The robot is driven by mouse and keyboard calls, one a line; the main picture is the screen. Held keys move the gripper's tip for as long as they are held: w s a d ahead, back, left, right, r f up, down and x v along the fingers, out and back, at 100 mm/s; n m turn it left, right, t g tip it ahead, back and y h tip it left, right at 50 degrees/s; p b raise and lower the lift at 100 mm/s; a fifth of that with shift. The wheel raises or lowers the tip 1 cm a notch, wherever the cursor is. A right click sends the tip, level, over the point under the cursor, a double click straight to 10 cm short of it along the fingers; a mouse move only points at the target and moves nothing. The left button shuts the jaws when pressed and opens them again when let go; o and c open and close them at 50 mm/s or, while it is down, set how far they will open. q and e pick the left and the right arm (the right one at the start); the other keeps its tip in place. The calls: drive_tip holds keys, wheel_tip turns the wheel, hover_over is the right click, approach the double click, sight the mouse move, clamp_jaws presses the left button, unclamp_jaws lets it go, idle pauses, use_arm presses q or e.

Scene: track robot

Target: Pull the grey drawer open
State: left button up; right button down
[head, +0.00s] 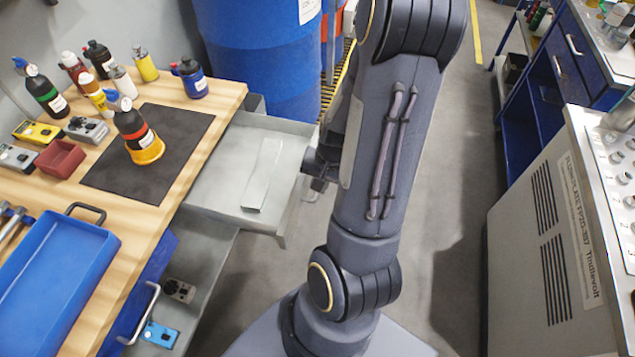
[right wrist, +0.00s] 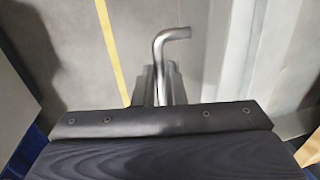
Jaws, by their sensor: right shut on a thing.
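The grey drawer (head: 225,175) stands pulled out from the right side of the wooden workbench, its inside showing from above. A flat light-grey piece (head: 262,175) lies in it. My right gripper (head: 318,168) is at the drawer's front, mostly hidden behind my own arm in the head view. In the right wrist view, my right gripper (right wrist: 158,88) is shut on the bent metal drawer handle (right wrist: 172,36), which sticks out past the fingers. My left gripper is in neither view.
Below is another open drawer (head: 205,245) with a blue device (head: 160,334) in it. The workbench (head: 215,100) holds bottles, a black mat (head: 105,180) and a blue tray (head: 55,270). A blue barrel (head: 265,60) stands behind the drawer. Bare floor (head: 450,200) lies to the right.

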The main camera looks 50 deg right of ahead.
drive_tip(key=c, duration=1.5)
unclamp_jaws()
drive_tip(key=shift+r, duration=0.1)
wheel_tip(320, 180, up, 8)
drive_tip(key=s+p, duration=0.1)
drive_tip(key=p, duration=0.1)
drive_tip(key=shift+s+d+f+p, duration=0.15)
drive_tip(key=shift+d+f+p, duration=0.15)
drive_tip(key=shift+p, duration=0.1)
